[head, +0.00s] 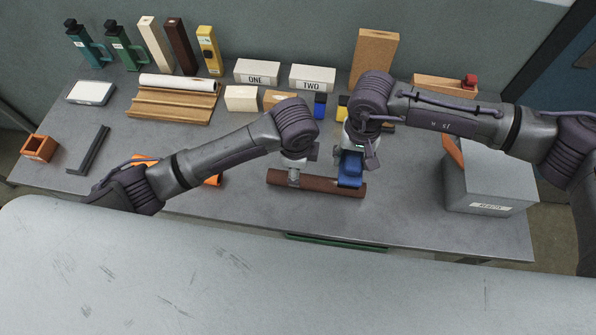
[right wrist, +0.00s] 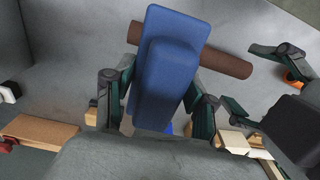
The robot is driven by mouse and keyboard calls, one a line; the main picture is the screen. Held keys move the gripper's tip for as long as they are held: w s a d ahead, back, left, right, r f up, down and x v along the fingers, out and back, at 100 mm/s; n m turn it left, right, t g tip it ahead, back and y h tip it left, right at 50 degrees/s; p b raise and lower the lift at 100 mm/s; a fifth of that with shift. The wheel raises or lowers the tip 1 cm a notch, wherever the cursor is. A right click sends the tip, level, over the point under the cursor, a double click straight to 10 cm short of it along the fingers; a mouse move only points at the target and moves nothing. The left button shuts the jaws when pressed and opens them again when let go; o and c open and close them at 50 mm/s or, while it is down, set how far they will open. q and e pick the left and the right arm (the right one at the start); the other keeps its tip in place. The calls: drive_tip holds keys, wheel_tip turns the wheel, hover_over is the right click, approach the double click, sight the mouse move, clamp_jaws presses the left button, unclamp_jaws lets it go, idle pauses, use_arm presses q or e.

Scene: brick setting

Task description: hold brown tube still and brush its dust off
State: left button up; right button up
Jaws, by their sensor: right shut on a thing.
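The brown tube (head: 325,190) lies across the table near its front edge; it also shows in the right wrist view (right wrist: 228,63). My left gripper (head: 294,179) is over the tube's left part, its fingers spread apart in the right wrist view (right wrist: 255,80); whether they touch the tube I cannot tell. My right gripper (head: 350,150) is shut on a blue block-shaped brush (head: 350,171), which also fills the middle of the right wrist view (right wrist: 165,70). The brush overlaps the tube's right part from above; contact is hidden. No bristles show.
A grey box (head: 490,190) stands at the right. An orange object (head: 213,180) lies partly under my left arm. A dark bar (head: 88,150) and a small orange-brown box (head: 38,149) are at the left. Blocks labelled ONE (head: 257,72) and TWO (head: 312,78) stand behind.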

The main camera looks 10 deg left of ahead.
sight(316, 183)
use_arm(q)
drive_tip(key=f, duration=0.6)
drive_tip(key=w+f, duration=0.1)
drive_tip(key=f, duration=0.3)
drive_tip(key=shift+w, duration=0.1)
clamp_jaws()
idle(0.9)
